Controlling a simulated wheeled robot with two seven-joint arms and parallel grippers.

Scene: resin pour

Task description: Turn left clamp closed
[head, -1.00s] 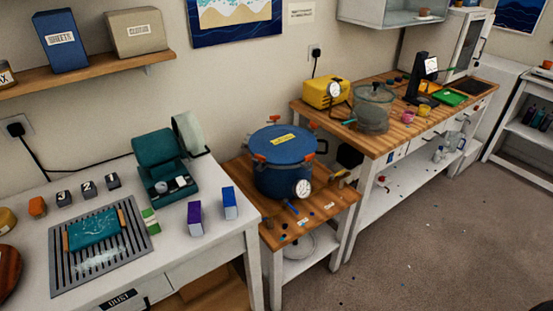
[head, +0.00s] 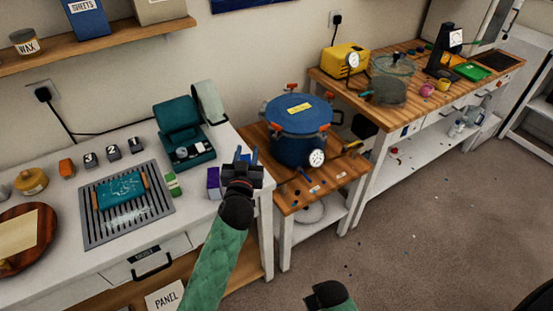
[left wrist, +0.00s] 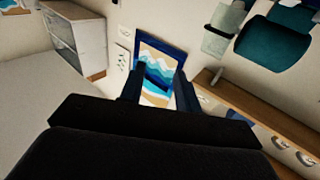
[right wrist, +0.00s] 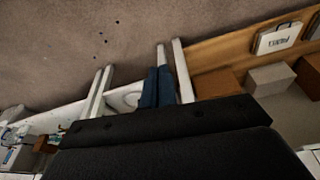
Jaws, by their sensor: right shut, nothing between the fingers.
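The blue pressure pot (head: 300,142) stands on the low wooden bench, its lid on, with a yellow label on top. Orange-tipped clamps sit around its rim; the left clamp (head: 273,121) is at the lid's left side. I cannot tell how far it is turned. My left gripper (head: 246,153) is up in front of the white table's right end, to the left of the pot and apart from it. Its fingers (left wrist: 159,72) are spread and empty in the left wrist view. My right gripper (right wrist: 157,70) is shut and empty, pointing toward the floor and bench legs.
A round gauge (head: 317,158) sits on the pot's front. Small parts lie on the bench (head: 290,205) before it. A purple box (head: 213,182) stands close beside my left gripper. A teal machine (head: 185,135) is further back. The floor at right is open.

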